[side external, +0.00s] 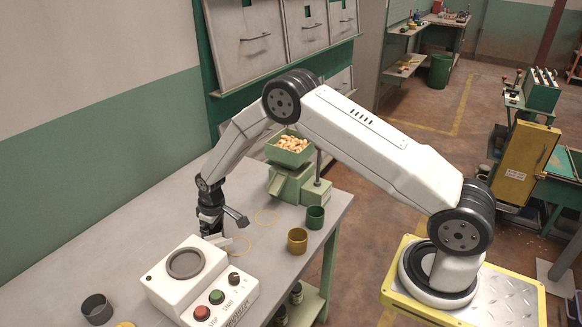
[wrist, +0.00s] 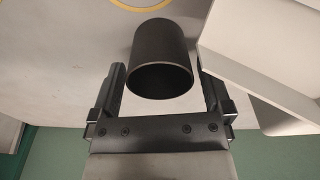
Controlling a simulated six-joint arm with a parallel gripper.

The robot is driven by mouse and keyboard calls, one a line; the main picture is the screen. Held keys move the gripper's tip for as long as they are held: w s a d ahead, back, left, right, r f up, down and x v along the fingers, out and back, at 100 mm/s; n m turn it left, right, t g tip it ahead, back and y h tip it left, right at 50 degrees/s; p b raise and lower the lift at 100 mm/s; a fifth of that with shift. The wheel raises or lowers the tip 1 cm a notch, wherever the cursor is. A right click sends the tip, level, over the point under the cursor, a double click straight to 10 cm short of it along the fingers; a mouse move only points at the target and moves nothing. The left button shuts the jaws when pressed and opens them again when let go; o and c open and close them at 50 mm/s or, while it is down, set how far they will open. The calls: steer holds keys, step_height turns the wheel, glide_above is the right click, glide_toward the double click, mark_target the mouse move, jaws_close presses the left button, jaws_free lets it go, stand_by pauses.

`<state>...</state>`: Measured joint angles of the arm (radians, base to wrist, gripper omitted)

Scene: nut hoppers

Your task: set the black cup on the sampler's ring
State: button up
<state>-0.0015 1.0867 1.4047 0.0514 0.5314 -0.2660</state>
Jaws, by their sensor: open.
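The black cup (wrist: 160,52) is in the wrist view, its open mouth toward the camera. It sits between the spread fingers of my gripper (wrist: 162,82), with a visible gap on each side. In the side view my gripper (side external: 221,220) is low over the bench behind the sampler; the cup is hard to make out against its dark parts there. The sampler (side external: 168,292) is a white box with buttons. Its grey ring (side external: 185,263) on top is empty. A white box at the right of the wrist view (wrist: 275,45) appears to be the sampler.
A dark grey cup (side external: 97,309) stands left of the sampler. A brass cup (side external: 297,241) and a green cup (side external: 315,217) stand to the right. The green hopper (side external: 290,150) holds nuts.

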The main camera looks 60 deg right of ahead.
step_height(320, 180, up, 10)
steer(key=s, duration=0.1)
steer(key=shift+d, duration=0.15)
steer(key=shift+s+r, duration=0.2)
stand_by(0.7)
steer(key=s+r+m, duration=0.1)
steer(key=s+r, duration=0.3)
steer(key=s, duration=0.8)
steer(key=s+r+m+t, duration=0.1)
steer(key=s+r, duration=0.2)
steer(key=s, duration=1)
steer(key=shift+r+m, duration=0.3)
steer(key=shift+r, duration=0.1)
steer(key=shift+d, duration=0.1)
